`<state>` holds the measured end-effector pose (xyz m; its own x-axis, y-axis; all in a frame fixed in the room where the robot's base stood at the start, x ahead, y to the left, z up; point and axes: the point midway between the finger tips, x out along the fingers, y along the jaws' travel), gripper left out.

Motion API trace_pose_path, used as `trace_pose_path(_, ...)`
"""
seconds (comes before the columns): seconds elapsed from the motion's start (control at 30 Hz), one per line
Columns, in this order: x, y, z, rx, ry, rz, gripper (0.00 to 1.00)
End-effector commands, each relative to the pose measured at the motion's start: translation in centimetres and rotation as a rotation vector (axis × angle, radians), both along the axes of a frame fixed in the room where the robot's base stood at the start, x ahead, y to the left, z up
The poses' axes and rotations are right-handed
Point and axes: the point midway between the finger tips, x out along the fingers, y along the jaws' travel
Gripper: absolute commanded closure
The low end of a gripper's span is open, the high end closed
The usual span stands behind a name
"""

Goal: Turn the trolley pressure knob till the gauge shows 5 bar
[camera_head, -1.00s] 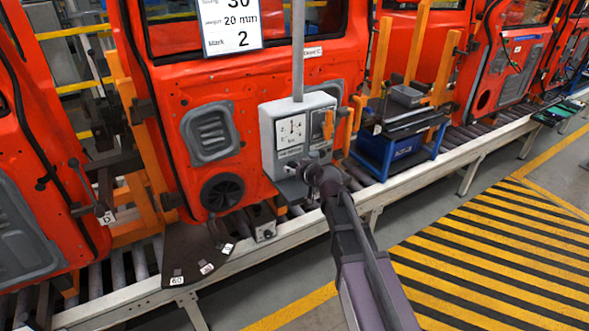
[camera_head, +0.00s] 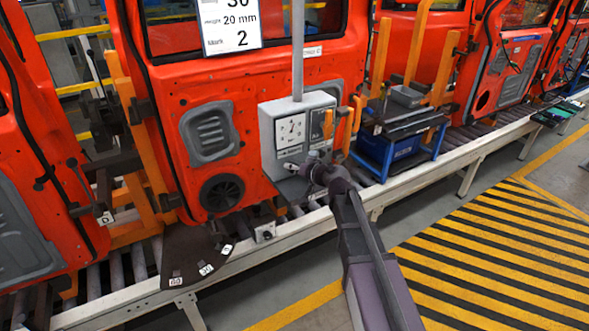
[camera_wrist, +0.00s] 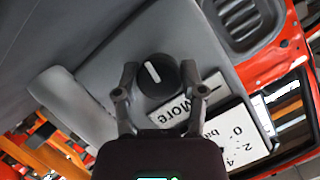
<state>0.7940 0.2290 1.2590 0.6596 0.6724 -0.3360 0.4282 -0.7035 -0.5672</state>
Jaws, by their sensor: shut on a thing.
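The grey pressure box (camera_head: 267,135) stands on the conveyor side in front of a red door. Its white gauge (camera_head: 291,131) faces me in the head view; the needle looks roughly upright, but the reading is too small to tell. In the wrist view the round black knob (camera_wrist: 158,77) has a white pointer line and sits between the fingers of my gripper (camera_wrist: 158,90). My gripper is shut on the knob. Beside it is a white "More" label (camera_wrist: 186,107) and part of the gauge face (camera_wrist: 236,140) with "bar". In the head view my gripper (camera_head: 302,168) hides the knob.
A blue trolley bin (camera_head: 397,148) with dark trays stands right of the box. An orange part (camera_head: 348,128) hangs at the box's right side. A dark plate with number tags (camera_head: 192,258) lies at lower left. Striped floor (camera_head: 500,255) is clear at right.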

Motion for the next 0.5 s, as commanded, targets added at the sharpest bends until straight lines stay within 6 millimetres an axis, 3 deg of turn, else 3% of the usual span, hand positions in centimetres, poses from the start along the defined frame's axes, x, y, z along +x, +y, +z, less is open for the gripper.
trace_pose_path(0.13,-0.07,0.01,-0.07,-0.003,0.000,0.003,0.94)
trace_pose_path(0.17,-0.07,0.01,-0.07,-0.003,0.000,0.003,0.38)
trace_pose_path(0.2,-0.07,0.02,-0.07,-0.003,0.000,0.003,0.33)
trace_pose_path(0.5,-0.03,0.03,-0.03,-0.002,-0.001,0.002,0.33)
